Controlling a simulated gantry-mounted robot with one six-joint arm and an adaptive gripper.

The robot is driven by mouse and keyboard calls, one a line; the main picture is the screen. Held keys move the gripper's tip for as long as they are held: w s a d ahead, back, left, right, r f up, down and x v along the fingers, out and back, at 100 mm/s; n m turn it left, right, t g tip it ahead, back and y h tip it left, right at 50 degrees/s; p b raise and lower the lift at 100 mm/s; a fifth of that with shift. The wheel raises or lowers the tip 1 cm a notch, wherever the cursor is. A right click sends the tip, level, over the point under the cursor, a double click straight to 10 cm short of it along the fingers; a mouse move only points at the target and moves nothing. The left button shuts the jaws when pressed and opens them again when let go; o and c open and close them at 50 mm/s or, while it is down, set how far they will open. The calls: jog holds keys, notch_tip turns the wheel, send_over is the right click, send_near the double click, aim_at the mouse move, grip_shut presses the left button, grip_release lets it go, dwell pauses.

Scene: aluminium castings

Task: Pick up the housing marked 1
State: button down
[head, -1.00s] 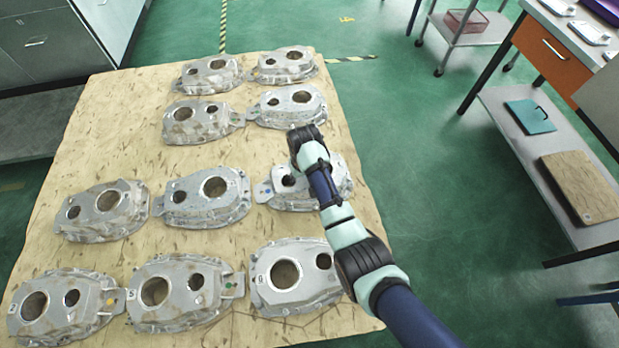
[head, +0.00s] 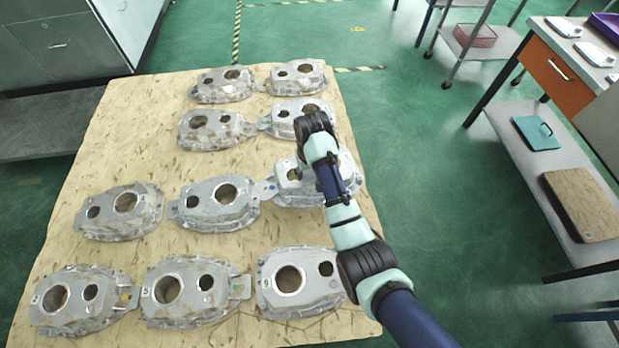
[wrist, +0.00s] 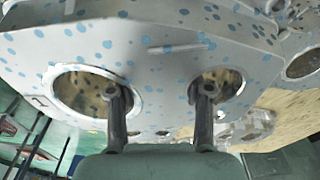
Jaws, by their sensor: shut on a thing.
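My gripper (wrist: 161,98) is shut on a grey aluminium housing (wrist: 150,40), with its two fingers at the two round holes, one finger at each. A small dark mark (wrist: 40,102) sits beside the larger hole; I cannot read it surely as 1. The fingertips are hidden in the head view.
Neighbouring housings stand close by: one to the left (head: 230,212), one in front marked 9 (head: 310,300), and one behind (head: 285,125). A shelf cart (head: 500,120) stands at the right. Green floor is free between it and the brown sheet (head: 130,125).

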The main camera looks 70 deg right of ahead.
notch_tip(320, 180, up, 10)
jog(key=p, duration=0.2)
jog(key=shift+f+p, duration=0.1)
jog(key=shift+p, duration=0.3)
